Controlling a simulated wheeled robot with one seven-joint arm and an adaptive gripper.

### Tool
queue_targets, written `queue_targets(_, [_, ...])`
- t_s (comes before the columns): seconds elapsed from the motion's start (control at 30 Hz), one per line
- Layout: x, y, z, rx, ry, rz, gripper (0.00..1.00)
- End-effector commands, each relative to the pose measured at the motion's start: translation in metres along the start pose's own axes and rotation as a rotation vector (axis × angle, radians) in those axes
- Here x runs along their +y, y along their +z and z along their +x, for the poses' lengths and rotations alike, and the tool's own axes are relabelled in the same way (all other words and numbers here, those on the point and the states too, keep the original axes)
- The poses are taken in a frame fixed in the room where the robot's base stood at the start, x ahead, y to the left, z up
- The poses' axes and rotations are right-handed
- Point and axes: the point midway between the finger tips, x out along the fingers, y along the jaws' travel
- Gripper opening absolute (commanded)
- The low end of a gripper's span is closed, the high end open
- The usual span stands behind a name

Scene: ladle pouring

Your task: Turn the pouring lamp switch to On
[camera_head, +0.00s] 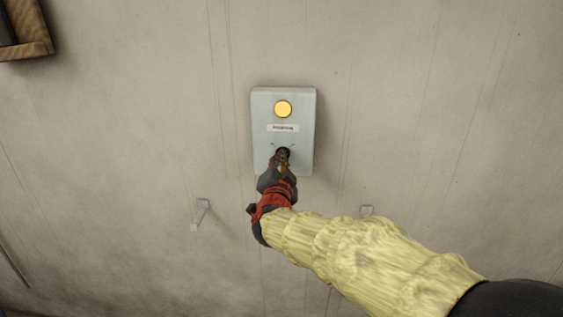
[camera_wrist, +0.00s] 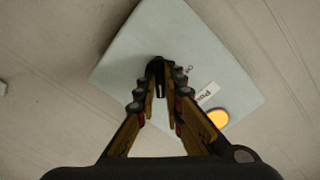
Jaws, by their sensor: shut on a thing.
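The pouring lamp box (camera_head: 261,104) is a pale grey-green panel on the wall. It carries a round amber lamp (camera_head: 283,109) that looks bright, and a white label (camera_head: 283,128) below it. The black switch knob (camera_head: 283,151) is low on the panel. My gripper (camera_head: 281,163) reaches up to it from below. In the wrist view the two fingers (camera_wrist: 160,98) close in on both sides of the dark knob (camera_wrist: 159,66). The box (camera_wrist: 205,45) and lamp (camera_wrist: 217,118) also show there, tilted. The fingers hide part of the knob, so its exact angle is unclear.
A wooden-framed item (camera_head: 30,48) is at the upper left corner. The wall around the box is otherwise bare.

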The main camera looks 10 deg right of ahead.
Motion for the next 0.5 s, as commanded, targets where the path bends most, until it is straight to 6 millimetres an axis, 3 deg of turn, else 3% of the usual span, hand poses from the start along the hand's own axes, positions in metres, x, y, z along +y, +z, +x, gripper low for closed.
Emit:
queue_targets(0.33, [0.0007, 0.0007, 0.0000, -0.001, 0.001, 0.000, 0.28])
queue_targets(0.5, [0.0004, 0.0004, 0.0000, -0.001, 0.000, -0.001, 0.28])
